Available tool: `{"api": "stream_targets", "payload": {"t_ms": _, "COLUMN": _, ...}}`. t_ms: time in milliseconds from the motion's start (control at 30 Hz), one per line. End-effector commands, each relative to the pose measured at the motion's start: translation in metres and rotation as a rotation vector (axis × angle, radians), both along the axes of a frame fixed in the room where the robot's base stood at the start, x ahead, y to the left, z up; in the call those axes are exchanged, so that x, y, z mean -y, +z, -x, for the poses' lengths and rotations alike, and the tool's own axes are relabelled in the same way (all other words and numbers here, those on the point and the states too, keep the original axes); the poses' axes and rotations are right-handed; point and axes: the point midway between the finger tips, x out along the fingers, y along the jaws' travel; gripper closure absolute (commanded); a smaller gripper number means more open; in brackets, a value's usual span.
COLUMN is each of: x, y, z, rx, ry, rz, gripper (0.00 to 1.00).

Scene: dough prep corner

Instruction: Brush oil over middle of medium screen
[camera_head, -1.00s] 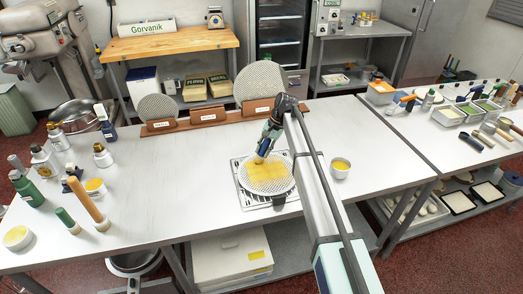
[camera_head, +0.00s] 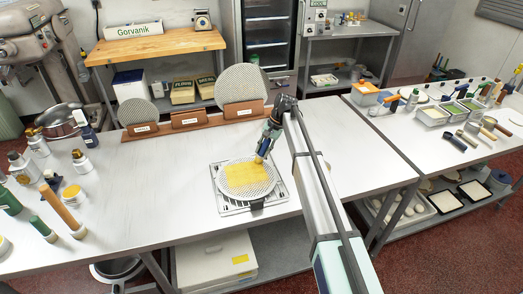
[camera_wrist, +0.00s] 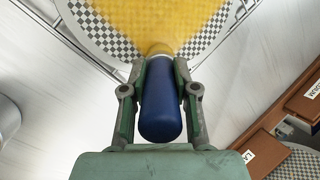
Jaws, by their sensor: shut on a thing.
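The medium screen (camera_head: 232,207), round and checkered in the wrist view (camera_wrist: 103,38), lies flat on a slotted metal grate (camera_head: 279,192) on the white worktable. A yellow oil patch (camera_head: 247,181) covers much of its middle. It also fills the top of the wrist view (camera_wrist: 150,15). My gripper (camera_head: 264,152) is over the screen's far right part, shut on the blue handle of the brush (camera_wrist: 163,100). The yellow brush end points down at the oiled area. Whether it touches cannot be told.
Behind stands a rack with a small screen (camera_head: 138,112), an empty middle holder (camera_head: 188,118) and a large screen (camera_head: 241,85). Bottles (camera_head: 83,162) and a wooden rolling pin (camera_head: 62,211) stand at left. The table between is clear.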

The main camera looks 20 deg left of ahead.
Motion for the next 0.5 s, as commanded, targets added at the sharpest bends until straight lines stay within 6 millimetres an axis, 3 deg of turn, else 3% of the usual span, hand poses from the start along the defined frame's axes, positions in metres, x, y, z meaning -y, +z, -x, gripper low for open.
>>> {"api": "stream_targets", "payload": {"t_ms": 133, "x": 0.003, "y": 0.003, "z": -0.002, "rx": 0.001, "ry": -0.001, "rz": 0.000, "gripper": 1.00}}
{"api": "stream_targets", "payload": {"t_ms": 233, "x": 0.004, "y": 0.023, "z": -0.003, "rx": 0.004, "ry": -0.002, "rz": -0.001, "gripper": 1.00}}
{"api": "stream_targets", "payload": {"t_ms": 500, "x": 0.006, "y": 0.045, "z": -0.003, "rx": 0.000, "ry": -0.005, "rz": 0.001, "gripper": 1.00}}
